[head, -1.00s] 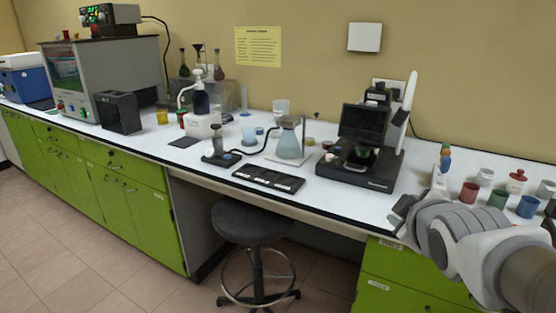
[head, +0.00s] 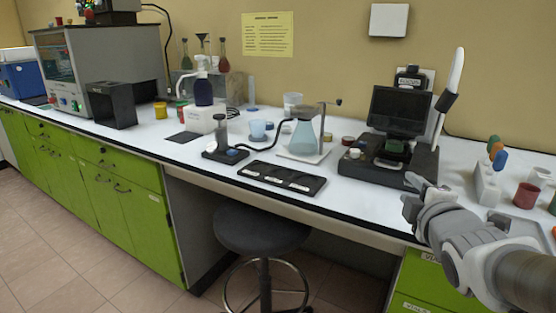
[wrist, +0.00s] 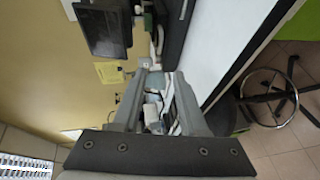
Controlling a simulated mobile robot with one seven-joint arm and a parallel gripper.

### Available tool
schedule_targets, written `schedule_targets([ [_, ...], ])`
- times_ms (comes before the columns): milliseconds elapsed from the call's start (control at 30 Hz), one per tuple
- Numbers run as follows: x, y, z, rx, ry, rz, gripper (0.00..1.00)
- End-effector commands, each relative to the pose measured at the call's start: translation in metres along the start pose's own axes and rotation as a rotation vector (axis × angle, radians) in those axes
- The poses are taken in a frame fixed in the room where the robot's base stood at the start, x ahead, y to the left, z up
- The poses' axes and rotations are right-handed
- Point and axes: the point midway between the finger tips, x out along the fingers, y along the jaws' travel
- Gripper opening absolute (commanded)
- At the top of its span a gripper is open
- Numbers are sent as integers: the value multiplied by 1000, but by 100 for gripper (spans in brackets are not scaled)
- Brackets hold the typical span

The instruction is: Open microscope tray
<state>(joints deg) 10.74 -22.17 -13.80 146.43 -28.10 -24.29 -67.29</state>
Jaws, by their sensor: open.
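The black microscope (head: 408,168) stands on the white bench right of centre in the head view. It has a dark screen (head: 400,109) and a low black base; a small green-dark part (head: 396,146) sits on its stage. I cannot tell the tray apart from the base or see how far out it is. My gripper (head: 412,192) is in front of the microscope, near its right front corner and apart from it. In the wrist view my gripper (wrist: 163,82) is open and empty, with the microscope's screen (wrist: 103,30) beyond at upper left.
A white tube rack (head: 487,184) and a red cup (head: 526,195) stand right of the microscope. A flask (head: 304,137) and a black slide tray (head: 283,178) are to its left. A stool (head: 263,230) stands below the bench front.

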Motion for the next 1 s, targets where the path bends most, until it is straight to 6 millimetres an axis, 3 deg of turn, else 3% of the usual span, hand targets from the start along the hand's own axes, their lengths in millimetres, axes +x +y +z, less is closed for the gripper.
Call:
schedule_targets([
  [300, 26, 1, 0, 2, -2, -6, 42],
  [867, 54, 3, 0, 2, -2, -6, 42],
  [1000, 72, 1, 0, 1, -1, -4, 42],
])
